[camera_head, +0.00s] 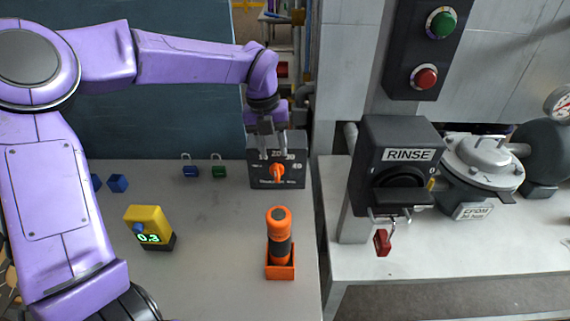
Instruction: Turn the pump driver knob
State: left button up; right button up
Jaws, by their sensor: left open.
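A dark box with a numbered dial (294,181) stands at the back right of the grey table. An orange knob (277,174) sits at its middle, pointing roughly up; small lettering below it is too small to read. My left gripper (272,151) hangs from above, fingers pointing down, just over the knob and in front of the upper dial. It is open and holds nothing. Its fingers hide part of the scale; whether they touch the knob I cannot tell. My right gripper is out of view.
An orange and black cylinder (279,228) stands in an orange holder in front of the box. A RINSE switch box (401,137) is at right.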

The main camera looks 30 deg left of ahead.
aim_at(275, 167)
pick_arm(q)
jog(key=f, duration=0.5)
jog(key=f+p, duration=0.1)
jog(key=f, duration=0.2)
jog(key=shift+w+d, duration=0.15)
jog(key=shift+d, duration=0.2)
jog(key=shift+s+d+f, duration=0.1)
jog(key=shift+s+d, duration=0.05)
jog(key=shift+s, duration=0.2)
jog(key=shift+w, duration=0.15)
grip_shut()
